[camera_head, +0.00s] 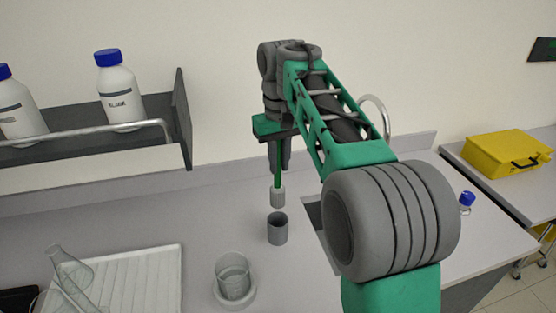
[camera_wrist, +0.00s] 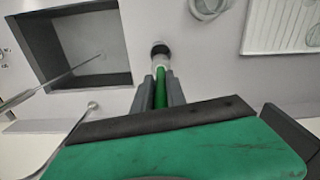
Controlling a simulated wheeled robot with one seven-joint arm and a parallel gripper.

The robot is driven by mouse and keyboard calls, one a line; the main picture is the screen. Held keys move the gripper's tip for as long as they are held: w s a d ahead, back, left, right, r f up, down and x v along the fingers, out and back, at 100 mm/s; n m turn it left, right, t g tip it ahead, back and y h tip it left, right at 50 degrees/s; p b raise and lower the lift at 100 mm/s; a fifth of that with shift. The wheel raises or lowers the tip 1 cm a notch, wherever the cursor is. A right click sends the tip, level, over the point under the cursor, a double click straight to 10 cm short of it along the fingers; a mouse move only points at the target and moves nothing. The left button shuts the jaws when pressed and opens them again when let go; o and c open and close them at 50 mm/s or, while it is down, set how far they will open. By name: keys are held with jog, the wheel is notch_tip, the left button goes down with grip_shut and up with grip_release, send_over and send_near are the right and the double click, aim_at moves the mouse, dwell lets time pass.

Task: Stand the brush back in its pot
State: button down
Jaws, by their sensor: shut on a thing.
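The brush has a green handle and a pale bristle head (camera_head: 278,196). My gripper (camera_head: 280,160) is shut on the handle and holds the brush roughly upright, bristles down. The pot (camera_head: 277,230) is a small grey cup on the bench, just below the bristle head; the head looks clear above its rim. In the wrist view my gripper (camera_wrist: 161,90) grips the green handle (camera_wrist: 161,88), and the pale head hides part of the pot (camera_wrist: 160,49) beyond it. The pot's inside is mostly hidden.
A glass beaker (camera_head: 233,277) stands on the bench in front of the pot. A white ribbed tray (camera_head: 140,285) with a flask (camera_head: 72,275) is at left. A sink (camera_wrist: 75,45) lies beside the pot. A shelf with bottles (camera_head: 119,90) is at back left.

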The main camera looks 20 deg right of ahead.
aim_at(279, 190)
jog(key=shift+f+b, duration=4.85)
jog(key=shift+f, duration=0.35)
jog(key=c, duration=1.3)
grip_release()
notch_tip(279, 190, up, 8)
jog(key=p, duration=0.7)
jog(key=shift+s+p, duration=0.1)
jog(key=shift+p, duration=0.25)
